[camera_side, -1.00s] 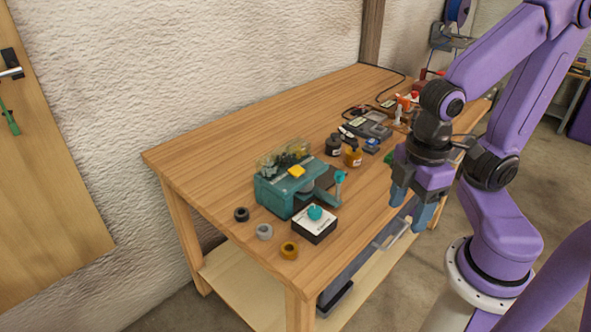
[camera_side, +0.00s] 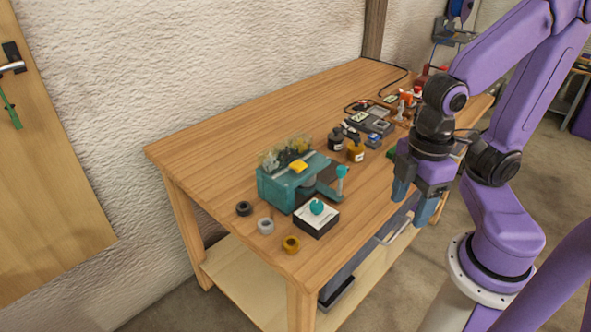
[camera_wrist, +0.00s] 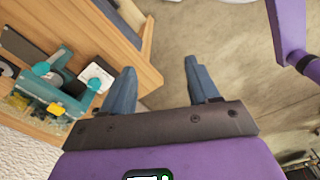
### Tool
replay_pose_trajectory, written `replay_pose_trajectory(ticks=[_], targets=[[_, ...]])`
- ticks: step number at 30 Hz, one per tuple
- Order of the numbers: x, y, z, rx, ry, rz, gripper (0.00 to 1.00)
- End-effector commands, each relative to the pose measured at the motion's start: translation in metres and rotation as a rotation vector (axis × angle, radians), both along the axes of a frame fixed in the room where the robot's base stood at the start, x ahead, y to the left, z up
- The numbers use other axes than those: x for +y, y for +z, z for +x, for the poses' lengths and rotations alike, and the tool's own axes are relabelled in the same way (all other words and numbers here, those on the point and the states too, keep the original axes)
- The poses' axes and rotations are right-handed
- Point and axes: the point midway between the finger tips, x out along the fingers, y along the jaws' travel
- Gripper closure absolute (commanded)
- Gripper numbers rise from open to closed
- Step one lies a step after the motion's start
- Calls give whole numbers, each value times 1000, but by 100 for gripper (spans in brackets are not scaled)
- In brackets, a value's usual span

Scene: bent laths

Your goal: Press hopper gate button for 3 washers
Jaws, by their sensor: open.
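The teal hopper (camera_side: 290,180) stands on the bench with a clear top holding dark and yellowish pieces and a yellow part on it. A teal-knobbed lever (camera_side: 341,173) rises at its right. In front is a white-topped black box with a round teal button (camera_side: 316,207). In the wrist view the hopper (camera_wrist: 38,92) and the button (camera_wrist: 94,84) lie at the left. My gripper (camera_side: 412,205) is open and empty, beyond the bench's front edge, right of the button and apart from it. No loose washer on the bench is clearly recognisable.
Two small jars (camera_side: 355,152), a grey device (camera_side: 375,124) and other tools stand farther back. The bench's left end (camera_side: 200,150) is clear.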

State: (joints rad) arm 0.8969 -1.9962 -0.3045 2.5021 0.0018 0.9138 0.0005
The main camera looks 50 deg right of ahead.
Motion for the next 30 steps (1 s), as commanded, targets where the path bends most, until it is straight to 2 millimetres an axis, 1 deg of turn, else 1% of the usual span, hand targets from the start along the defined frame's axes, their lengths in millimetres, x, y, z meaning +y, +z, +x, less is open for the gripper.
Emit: replay_pose_trajectory(ticks=[14, 17, 18, 20, 30], targets=[[0, 0, 0, 0, 0, 0, 40], [0, 0, 0, 0, 0, 0, 69], [0, 0, 0, 0, 0, 0, 82], [0, 0, 0, 0, 0, 0, 100], [0, 0, 0, 0, 0, 0, 100]])
